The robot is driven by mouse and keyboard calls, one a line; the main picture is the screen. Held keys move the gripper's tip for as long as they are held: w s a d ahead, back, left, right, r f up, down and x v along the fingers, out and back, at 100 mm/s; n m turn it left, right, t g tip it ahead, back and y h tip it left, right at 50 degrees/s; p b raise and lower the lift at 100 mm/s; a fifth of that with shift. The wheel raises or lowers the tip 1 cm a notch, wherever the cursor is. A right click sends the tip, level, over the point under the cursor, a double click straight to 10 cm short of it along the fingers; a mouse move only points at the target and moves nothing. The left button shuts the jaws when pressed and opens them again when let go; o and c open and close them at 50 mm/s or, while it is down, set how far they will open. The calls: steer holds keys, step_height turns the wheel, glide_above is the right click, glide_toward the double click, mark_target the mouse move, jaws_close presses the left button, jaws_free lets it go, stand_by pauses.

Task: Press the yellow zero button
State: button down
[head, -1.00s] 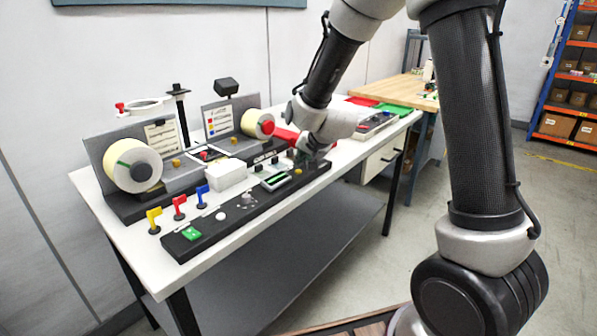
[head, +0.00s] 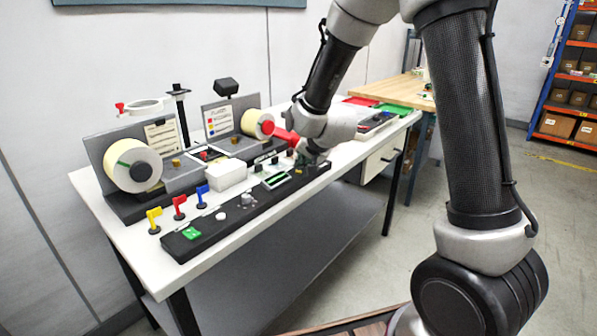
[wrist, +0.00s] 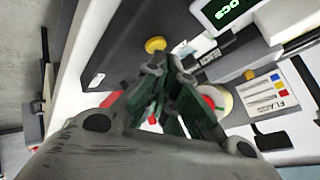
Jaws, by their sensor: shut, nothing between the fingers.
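The yellow button (wrist: 155,44) is a round cap on the dark control console. It shows in the wrist view just beyond my fingertips, and a small gap seems to part them, though contact is hard to judge. My gripper (wrist: 168,62) is shut and empty, its dark green fingers pointing at the console near the button. In the head view my gripper (head: 308,160) is low over the right end of the console (head: 250,208). The button is not clearly made out there, being small and close to the fingers.
A lit green display (wrist: 228,10) lies beside the button. Another yellow knob (wrist: 249,75) is further off. Yellow, red and blue flags (head: 180,205) stand at the table's left front.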

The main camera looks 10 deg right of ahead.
steer(key=shift+f, duration=0.25)
stand_by(0.5)
steer(key=shift+r, duration=0.8)
